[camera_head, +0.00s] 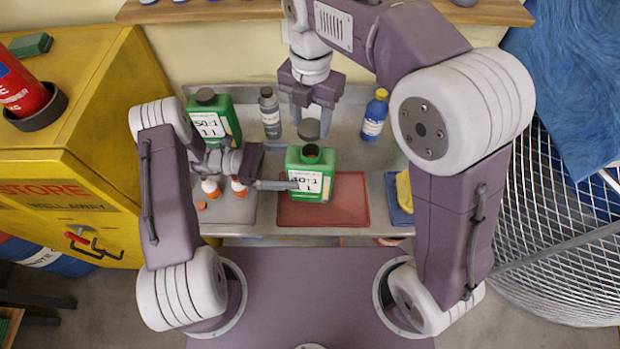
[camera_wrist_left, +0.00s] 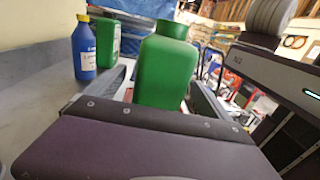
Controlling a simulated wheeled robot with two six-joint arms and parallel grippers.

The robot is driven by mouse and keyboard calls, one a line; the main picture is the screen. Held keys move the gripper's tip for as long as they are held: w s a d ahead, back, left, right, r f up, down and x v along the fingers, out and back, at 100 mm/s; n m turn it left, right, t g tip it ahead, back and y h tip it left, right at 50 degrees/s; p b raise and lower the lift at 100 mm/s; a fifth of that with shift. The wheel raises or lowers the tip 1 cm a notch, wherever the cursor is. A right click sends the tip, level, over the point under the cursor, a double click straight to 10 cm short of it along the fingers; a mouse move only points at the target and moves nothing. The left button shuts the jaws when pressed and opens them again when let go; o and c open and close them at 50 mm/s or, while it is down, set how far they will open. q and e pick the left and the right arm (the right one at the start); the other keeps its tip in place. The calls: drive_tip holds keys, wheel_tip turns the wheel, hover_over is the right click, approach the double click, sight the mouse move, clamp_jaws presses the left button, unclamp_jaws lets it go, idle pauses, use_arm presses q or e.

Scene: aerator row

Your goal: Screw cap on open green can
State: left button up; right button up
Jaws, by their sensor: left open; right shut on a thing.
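The open green can (camera_head: 318,183) stands upright on a red mat (camera_head: 351,200), its dark round mouth facing up. In the left wrist view the can (camera_wrist_left: 166,72) stands between the open fingers (camera_wrist_left: 165,95); contact cannot be told. My right gripper (camera_head: 311,108) points down above the can, shut on a dark grey cap (camera_head: 309,129). The cap is just above and slightly behind the mouth, apart from it.
A capped green can (camera_head: 211,118) and a grey bottle (camera_head: 270,113) stand behind left. A blue bottle (camera_head: 374,116) stands right. Small orange-capped bottles (camera_head: 210,187) sit on a grey mat (camera_head: 238,210). A yellow cloth (camera_head: 404,191) lies right. Another green container (camera_wrist_left: 107,42) shows in the wrist view.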

drive_tip(key=shift+s+d, duration=0.15)
use_arm(q)
drive_tip(key=d, duration=0.5)
drive_tip(key=shift+s+d, duration=0.25)
clamp_jaws()
use_arm(e)
hover_over(311, 144)
drive_tip(key=s, duration=0.2)
drive_tip(key=shift+w+f, duration=0.1)
drive_tip(key=shift+f, duration=2.35)
drive_tip(key=shift+f, duration=0.9)
drive_tip(key=shift+f, duration=0.55)
